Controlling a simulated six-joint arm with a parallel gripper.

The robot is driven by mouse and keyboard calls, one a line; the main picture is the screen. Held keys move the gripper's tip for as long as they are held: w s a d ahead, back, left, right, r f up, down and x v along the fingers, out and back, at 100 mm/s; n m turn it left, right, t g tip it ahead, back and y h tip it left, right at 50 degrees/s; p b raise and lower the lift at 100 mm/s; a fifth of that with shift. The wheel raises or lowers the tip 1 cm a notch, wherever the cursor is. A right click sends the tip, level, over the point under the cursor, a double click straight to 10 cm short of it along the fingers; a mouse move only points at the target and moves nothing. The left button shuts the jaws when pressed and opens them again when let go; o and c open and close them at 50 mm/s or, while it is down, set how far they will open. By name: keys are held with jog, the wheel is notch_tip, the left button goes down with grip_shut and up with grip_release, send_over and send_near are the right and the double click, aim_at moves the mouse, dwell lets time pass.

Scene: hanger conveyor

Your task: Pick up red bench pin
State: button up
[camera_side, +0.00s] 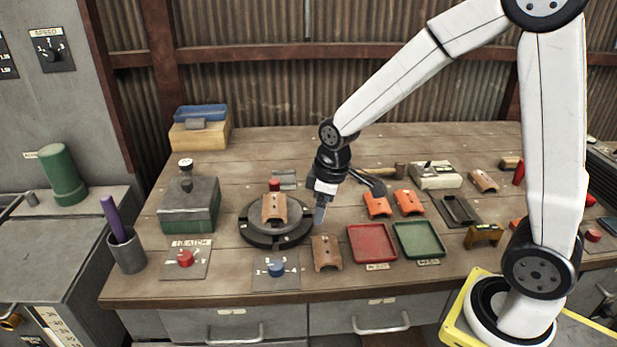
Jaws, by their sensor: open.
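My gripper (321,212) is open and points down just right of the round dark turntable (277,237), with nothing visible between its fingers. I cannot tell for sure which thing is the red bench pin. A red upright cylinder (519,172) stands farther right, partly behind my arm.
A brown curved block (326,253), a red tray (372,243) and a green tray (419,239) lie along the front. A hammer (370,183) lies behind the orange-red pieces. A green-grey box (189,205) stands left of the turntable. The back middle of the bench (290,145) is clear.

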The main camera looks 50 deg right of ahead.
jog(key=w+d+n, duration=0.3)
jog(key=w+n, duration=0.4)
jog(key=w, duration=0.4)
jog(key=n+g, duration=0.2)
jog(key=n, duration=0.6)
send_over(274, 181)
jog(key=s, duration=0.1)
jog(key=shift+s+a+r, duration=0.1)
jog(key=shift+s+a, duration=0.1)
jog(key=shift+a, duration=0.2)
jog(key=shift+w+d+n, duration=0.3)
jog(key=shift+w+n, duration=0.3)
jog(key=shift+n, duration=0.1)
jog(key=shift+f, duration=3.95)
grip_shut()
